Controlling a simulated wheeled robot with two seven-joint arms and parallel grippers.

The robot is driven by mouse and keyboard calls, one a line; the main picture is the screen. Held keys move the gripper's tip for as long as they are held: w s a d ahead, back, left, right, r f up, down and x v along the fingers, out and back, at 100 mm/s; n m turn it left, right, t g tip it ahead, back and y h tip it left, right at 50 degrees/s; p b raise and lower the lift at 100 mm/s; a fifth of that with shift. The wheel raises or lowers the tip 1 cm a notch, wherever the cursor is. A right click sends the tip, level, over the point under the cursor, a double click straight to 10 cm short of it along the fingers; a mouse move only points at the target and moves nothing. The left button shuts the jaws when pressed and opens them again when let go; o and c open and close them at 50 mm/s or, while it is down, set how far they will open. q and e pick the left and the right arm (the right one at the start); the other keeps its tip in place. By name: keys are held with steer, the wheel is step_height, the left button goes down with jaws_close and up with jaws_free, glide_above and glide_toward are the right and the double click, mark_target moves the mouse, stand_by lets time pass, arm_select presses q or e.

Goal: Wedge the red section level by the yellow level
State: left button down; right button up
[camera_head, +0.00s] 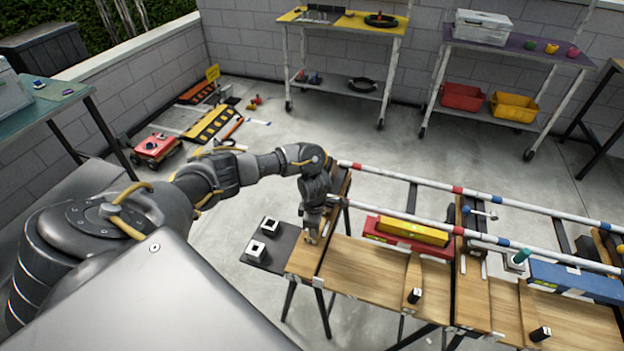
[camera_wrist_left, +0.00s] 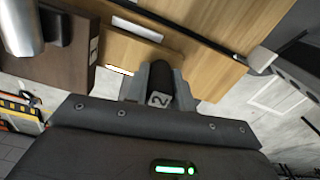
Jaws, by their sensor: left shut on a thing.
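The yellow level (camera_head: 413,231) lies along the top of the red section (camera_head: 408,246), behind the wooden bench top. From this angle I cannot tell how level the red section is. My left gripper (camera_head: 312,236) is at the bench's left end, to the left of the red section and apart from it. In the left wrist view my left gripper (camera_wrist_left: 159,95) is shut on a black wedge handle (camera_wrist_left: 158,76) with a white "2" label. Wood lies beyond it, and whether the wedge touches it is unclear. My right gripper is not in view.
Two wooden wedges with black handles (camera_head: 415,296) (camera_head: 540,333) lie on the bench (camera_head: 345,262). A blue section (camera_head: 575,281) is to the right. Red, white and blue striped rails (camera_head: 400,214) run behind. A dark plate with white blocks (camera_head: 270,247) sits left of the bench.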

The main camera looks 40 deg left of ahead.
arm_select(q)
steer(key=shift+w+a+b, duration=0.2)
steer(key=shift+w+b, duration=0.4)
steer(key=shift+w+a+b, duration=0.2)
steer(key=shift+w+b, duration=0.4)
steer(key=shift+w+a+b, duration=0.2)
steer(key=shift+w+b, duration=0.25)
steer(key=shift+w, duration=0.15)
steer(key=shift+w+a+b, duration=0.2)
steer(key=shift+w+b, duration=0.25)
steer(key=shift+w, duration=0.2)
steer(key=shift+w+r, duration=0.1)
steer(key=shift+r, duration=0.05)
steer(key=c, duration=1.1)
jaws_free()
steer(key=shift+r, duration=0.1)
steer(key=shift+a, duration=0.1)
